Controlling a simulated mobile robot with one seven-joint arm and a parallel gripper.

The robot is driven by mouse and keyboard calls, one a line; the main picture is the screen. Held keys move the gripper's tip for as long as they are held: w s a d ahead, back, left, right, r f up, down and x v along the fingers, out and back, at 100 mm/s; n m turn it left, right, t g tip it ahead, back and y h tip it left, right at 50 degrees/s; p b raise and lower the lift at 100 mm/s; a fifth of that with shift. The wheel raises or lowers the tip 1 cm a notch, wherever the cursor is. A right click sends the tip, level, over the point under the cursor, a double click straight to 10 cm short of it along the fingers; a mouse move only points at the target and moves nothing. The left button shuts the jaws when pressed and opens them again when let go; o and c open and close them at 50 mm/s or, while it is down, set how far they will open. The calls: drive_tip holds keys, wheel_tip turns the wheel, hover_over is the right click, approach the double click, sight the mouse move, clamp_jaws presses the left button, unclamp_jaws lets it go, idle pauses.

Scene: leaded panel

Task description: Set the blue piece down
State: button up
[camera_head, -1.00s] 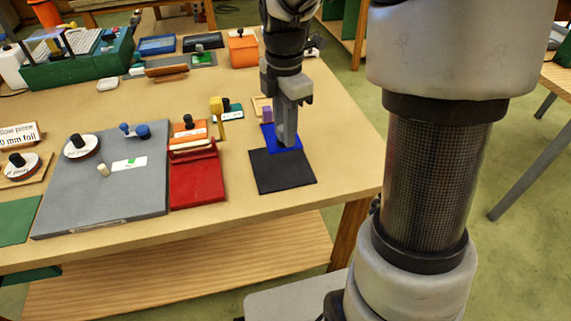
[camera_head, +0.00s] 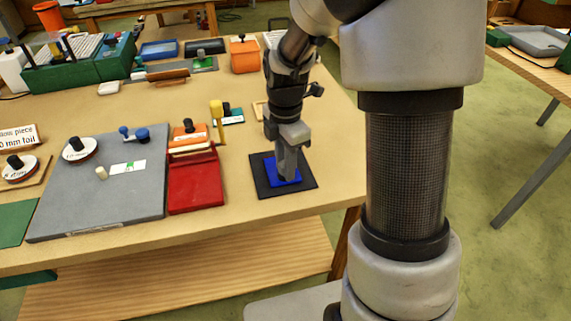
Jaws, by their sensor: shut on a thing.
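The blue piece (camera_head: 276,177) is a flat blue square over the black mat (camera_head: 265,190) near the table's right front. A black margin shows around it. My gripper (camera_head: 287,176) points down and is shut on the blue piece, covering its middle and upper right part. The fingertips are small and partly merged with the piece. I cannot tell whether the piece touches the mat or hovers just above it.
A red tray (camera_head: 196,186) lies left of the mat, with a grey board (camera_head: 95,205) beyond it. A yellow-headed tool (camera_head: 217,112) stands behind. Bare table lies between the red tray and the mat.

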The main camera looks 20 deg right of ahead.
drive_tip(key=shift+f, duration=0.2)
drive_tip(key=o, duration=1)
